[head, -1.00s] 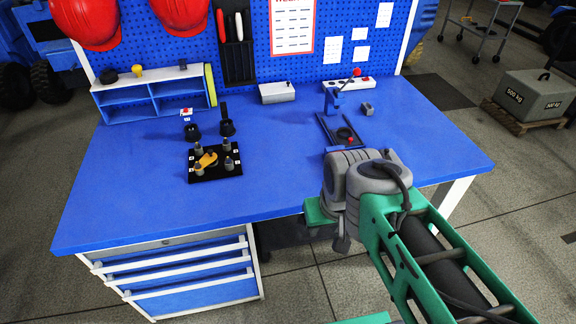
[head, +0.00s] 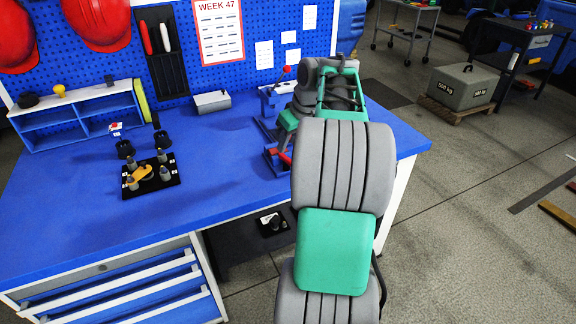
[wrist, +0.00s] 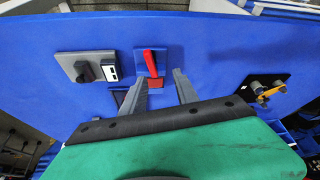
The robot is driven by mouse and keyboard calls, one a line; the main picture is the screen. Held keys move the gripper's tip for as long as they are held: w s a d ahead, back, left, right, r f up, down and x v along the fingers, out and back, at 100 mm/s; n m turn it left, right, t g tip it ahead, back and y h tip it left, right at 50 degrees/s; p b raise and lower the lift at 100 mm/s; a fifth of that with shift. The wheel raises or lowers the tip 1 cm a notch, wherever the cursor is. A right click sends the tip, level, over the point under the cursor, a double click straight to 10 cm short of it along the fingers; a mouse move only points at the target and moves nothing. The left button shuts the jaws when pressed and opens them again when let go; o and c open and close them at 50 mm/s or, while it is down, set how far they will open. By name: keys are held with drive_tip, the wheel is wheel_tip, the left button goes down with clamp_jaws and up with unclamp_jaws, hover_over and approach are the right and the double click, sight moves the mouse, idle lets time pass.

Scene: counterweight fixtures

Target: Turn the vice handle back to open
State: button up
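In the head view my arm hides the fingers.
A blue fixture with a red ball knob (head: 287,69) stands behind, close to my arm. A black plate with pegs and a yellow part (head: 141,173) lies left on the blue bench (head: 215,160). A grey box (head: 212,101) sits at the back. The bench's middle is clear.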

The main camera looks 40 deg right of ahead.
sight(287, 158)
drive_tip(key=x, duration=0.2)
drive_tip(key=d+x, duration=0.1)
drive_tip(key=x, duration=0.2)
drive_tip(key=d+x, duration=0.1)
drive_tip(key=x, duration=0.2)
drive_tip(key=shift+s+b, duration=0.15)
drive_tip(key=shift+b, duration=0.2)
drive_tip(key=shift+c, duration=0.2)
clamp_jaws()
